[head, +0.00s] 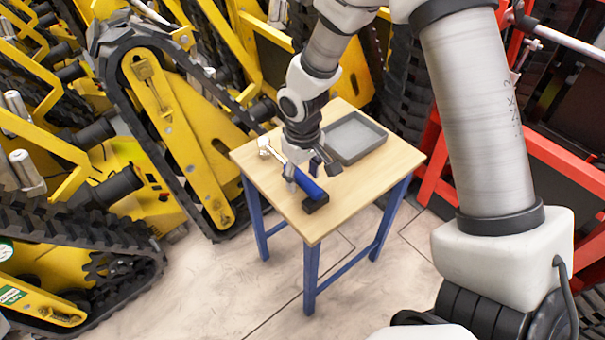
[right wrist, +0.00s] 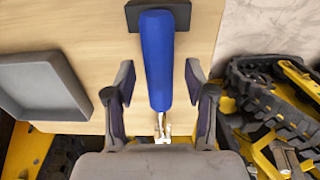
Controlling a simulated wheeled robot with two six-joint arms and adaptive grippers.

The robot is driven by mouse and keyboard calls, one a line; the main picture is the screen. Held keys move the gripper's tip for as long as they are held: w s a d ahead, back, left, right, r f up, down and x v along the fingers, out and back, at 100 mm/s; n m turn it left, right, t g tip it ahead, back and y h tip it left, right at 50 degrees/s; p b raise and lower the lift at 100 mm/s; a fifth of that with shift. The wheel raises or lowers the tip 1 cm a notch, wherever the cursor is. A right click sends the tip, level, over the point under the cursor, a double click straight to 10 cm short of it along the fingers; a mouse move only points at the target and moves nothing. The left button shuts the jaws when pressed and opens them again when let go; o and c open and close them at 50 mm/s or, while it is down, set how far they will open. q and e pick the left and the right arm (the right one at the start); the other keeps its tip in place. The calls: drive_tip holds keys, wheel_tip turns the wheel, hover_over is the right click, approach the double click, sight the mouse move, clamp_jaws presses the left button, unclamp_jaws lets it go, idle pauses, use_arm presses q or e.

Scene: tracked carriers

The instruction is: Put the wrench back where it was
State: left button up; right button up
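The wrench has a blue handle (head: 306,183) and a silver metal head (head: 265,146). It lies on the wooden table (head: 345,197), with its handle end over or against a small black block (head: 317,204). In the right wrist view the blue handle (right wrist: 157,62) points away from me, its end overlapping the black block (right wrist: 131,16). My right gripper (head: 308,171) is above the table at the handle. Its fingers (right wrist: 158,98) are spread to either side of the handle with gaps on both sides. The wrench's head is mostly hidden behind the gripper body in the wrist view. My left gripper is not in view.
A shallow grey tray (head: 354,137) sits on the table; it also shows in the wrist view (right wrist: 40,88). The table has blue legs (head: 311,275). Yellow tracked machines (head: 165,120) stand close on the left and behind, and a red frame (head: 437,170) on the right. The table's front corner is clear.

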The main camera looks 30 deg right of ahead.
wheel_tip(320, 180, up, 12)
drive_tip(key=p, duration=0.3)
drive_tip(key=shift+s+p, duration=0.15)
drive_tip(key=shift+p, duration=0.15)
drive_tip(key=shift+a, duration=0.1)
